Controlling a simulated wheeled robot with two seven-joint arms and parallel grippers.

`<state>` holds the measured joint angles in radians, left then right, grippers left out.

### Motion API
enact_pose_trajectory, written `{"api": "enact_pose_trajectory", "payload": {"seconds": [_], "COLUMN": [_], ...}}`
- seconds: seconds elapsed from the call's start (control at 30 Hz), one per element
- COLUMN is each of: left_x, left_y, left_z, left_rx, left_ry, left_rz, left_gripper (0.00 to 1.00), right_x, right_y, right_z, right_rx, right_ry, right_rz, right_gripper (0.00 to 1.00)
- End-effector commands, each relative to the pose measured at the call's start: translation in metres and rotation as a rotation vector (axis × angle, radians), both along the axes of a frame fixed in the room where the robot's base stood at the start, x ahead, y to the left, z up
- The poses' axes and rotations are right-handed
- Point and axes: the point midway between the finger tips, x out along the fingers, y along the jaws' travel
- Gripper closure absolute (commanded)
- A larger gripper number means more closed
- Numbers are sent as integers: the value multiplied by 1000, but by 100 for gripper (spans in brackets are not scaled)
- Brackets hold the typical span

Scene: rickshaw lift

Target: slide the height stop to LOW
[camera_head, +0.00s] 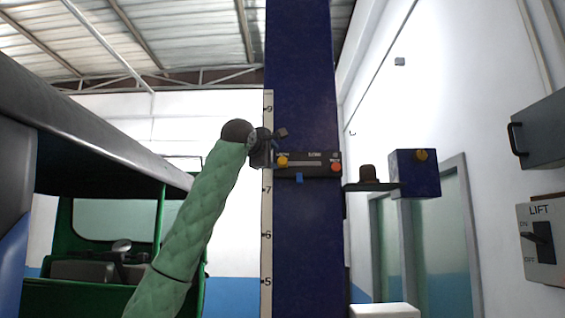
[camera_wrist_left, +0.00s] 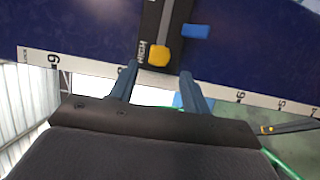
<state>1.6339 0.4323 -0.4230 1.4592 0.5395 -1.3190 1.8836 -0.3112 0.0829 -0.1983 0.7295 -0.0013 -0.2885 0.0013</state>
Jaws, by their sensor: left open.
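The yellow knob (camera_head: 283,161) sits at the left end of a slot in a black bar (camera_head: 310,171) on the blue column. In the left wrist view, the same knob (camera_wrist_left: 159,55) is at the near end of the slot, beside a small label that seems to read HIGH. My left gripper (camera_head: 275,143) is at the left end of the bar. In its wrist view, the open gripper (camera_wrist_left: 161,70) has one finger on each side of the knob, with the tips just short of it and nothing held. My right gripper is not in view.
A white height scale (camera_head: 267,212) runs along the column's left edge. A shelf (camera_head: 373,187) and LIFT switch box (camera_head: 541,243) are right; a green rickshaw (camera_head: 85,295) is left.

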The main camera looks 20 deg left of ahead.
Motion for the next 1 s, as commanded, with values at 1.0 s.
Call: {"api": "enact_pose_trajectory", "payload": {"seconds": [1.0], "left_x": [77], "left_y": [-8], "left_z": [0], "left_rx": [0], "left_ry": [0], "left_rz": [0], "left_gripper": [53], "right_x": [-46], "right_y": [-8], "right_z": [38], "right_rx": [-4], "right_ry": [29], "right_rz": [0], "right_gripper": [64]}}
